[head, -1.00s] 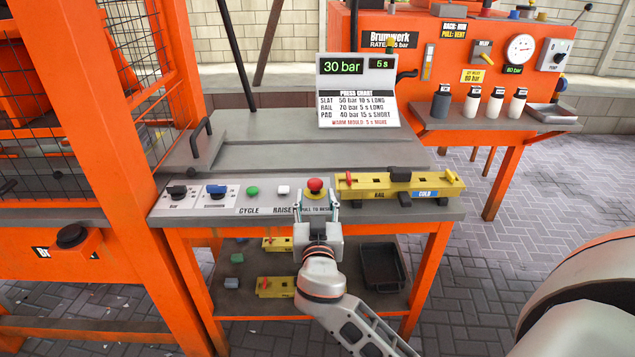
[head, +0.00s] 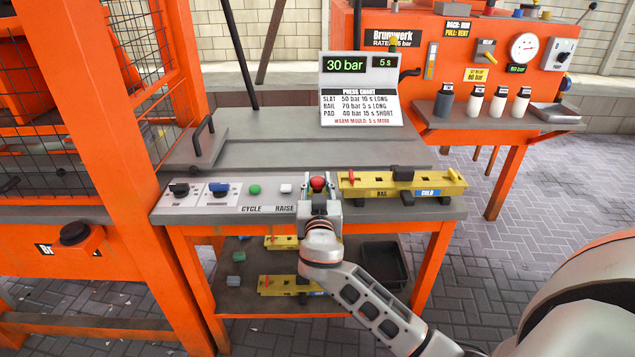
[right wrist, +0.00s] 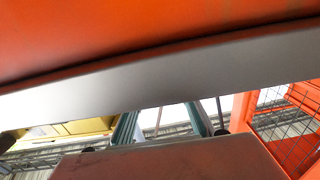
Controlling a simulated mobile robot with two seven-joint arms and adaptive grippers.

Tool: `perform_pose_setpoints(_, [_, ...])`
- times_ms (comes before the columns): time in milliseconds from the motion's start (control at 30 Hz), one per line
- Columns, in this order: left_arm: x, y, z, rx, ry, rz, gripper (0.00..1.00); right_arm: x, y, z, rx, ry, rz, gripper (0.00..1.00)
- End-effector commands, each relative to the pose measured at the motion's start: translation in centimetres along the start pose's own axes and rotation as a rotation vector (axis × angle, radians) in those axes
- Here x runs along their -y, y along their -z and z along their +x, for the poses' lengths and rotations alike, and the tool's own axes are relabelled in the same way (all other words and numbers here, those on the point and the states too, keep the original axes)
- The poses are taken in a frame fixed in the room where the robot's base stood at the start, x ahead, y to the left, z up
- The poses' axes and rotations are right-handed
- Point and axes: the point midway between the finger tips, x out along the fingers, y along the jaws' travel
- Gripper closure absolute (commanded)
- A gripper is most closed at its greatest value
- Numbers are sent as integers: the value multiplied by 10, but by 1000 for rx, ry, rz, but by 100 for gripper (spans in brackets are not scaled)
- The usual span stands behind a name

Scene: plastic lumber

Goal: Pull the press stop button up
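The red press stop button (head: 317,183) stands near the right end of the grey control panel, with its head showing. My right gripper (head: 318,186) is at it from the front, with one finger at each side of the red head. The fingers look apart, with small gaps beside the head; I cannot tell any touch. The gripper's body hides the button's lower part and its label. In the right wrist view the two teal fingers (right wrist: 162,124) also stand apart; the button cannot be made out there. My left gripper is not in view.
A yellow mould (head: 366,183) lies close right of the button. Green (head: 254,190) and white (head: 286,189) buttons and two switches sit to the left. The press chart display (head: 360,90) stands behind. The orange press frame (head: 120,150) rises at the left.

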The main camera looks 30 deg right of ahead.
Motion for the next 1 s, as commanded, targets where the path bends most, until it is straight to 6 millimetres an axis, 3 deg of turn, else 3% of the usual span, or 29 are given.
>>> perform_pose_setpoints(700, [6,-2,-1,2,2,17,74,-1,17,0,-5,-1,1,100])
perform_pose_setpoints(733, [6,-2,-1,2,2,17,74,-1,18,0,-5,-1,1,70])
perform_pose_setpoints(800, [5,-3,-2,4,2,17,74,-1,18,0,-6,-2,1,57])
perform_pose_setpoints(1000, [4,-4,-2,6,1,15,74,-1,16,0,-3,-1,0,57])
